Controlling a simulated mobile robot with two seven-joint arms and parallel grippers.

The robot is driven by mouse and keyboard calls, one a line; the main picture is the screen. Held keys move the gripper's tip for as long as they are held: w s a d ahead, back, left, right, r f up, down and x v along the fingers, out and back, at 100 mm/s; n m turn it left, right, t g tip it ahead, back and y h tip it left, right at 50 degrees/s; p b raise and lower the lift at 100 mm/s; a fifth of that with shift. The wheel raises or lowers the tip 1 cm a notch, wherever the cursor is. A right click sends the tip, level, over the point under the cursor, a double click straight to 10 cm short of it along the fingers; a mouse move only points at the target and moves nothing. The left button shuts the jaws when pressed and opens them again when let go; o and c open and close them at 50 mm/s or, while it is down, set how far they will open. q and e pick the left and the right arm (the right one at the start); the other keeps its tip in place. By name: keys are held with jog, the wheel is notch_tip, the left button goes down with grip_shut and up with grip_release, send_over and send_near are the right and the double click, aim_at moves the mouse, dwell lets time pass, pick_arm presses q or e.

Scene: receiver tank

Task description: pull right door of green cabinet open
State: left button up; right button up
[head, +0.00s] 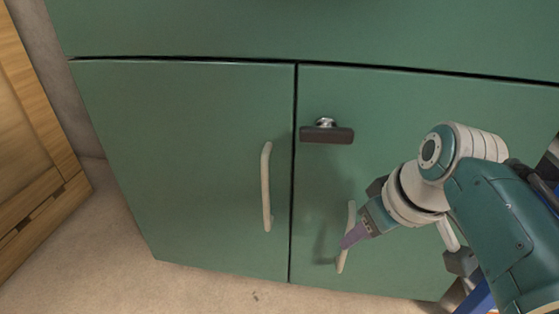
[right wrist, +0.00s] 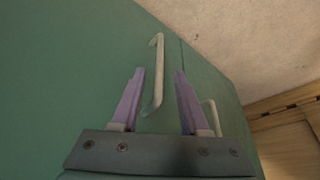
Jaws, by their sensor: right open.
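The green cabinet has a right door (head: 390,120) that sits flush beside the left door (head: 190,150), with a thin dark seam between them. The right door's pale bar handle (head: 351,214) runs nearly upright and is partly hidden by my right gripper (head: 348,240). In the right wrist view, the handle (right wrist: 158,75) shows between the two purple fingers of my open gripper (right wrist: 158,85), with its near end level with the fingers. I see no finger closed on it. My left gripper is not in view.
A dark T-shaped latch handle (head: 326,133) stands out above the right door's handle. The left door has a similar pale handle (head: 266,187). A wooden cabinet (head: 30,150) stands at the left. Bare floor (head: 190,290) lies in front.

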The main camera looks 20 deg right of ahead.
jog(key=b, duration=0.6)
send_over(340, 269)
jog(key=f, duration=0.7)
jog(key=shift+w+d, duration=0.15)
jog(key=shift+w, duration=0.05)
jog(key=shift+r, duration=0.1)
jog(key=c, duration=0.5)
grip_shut()
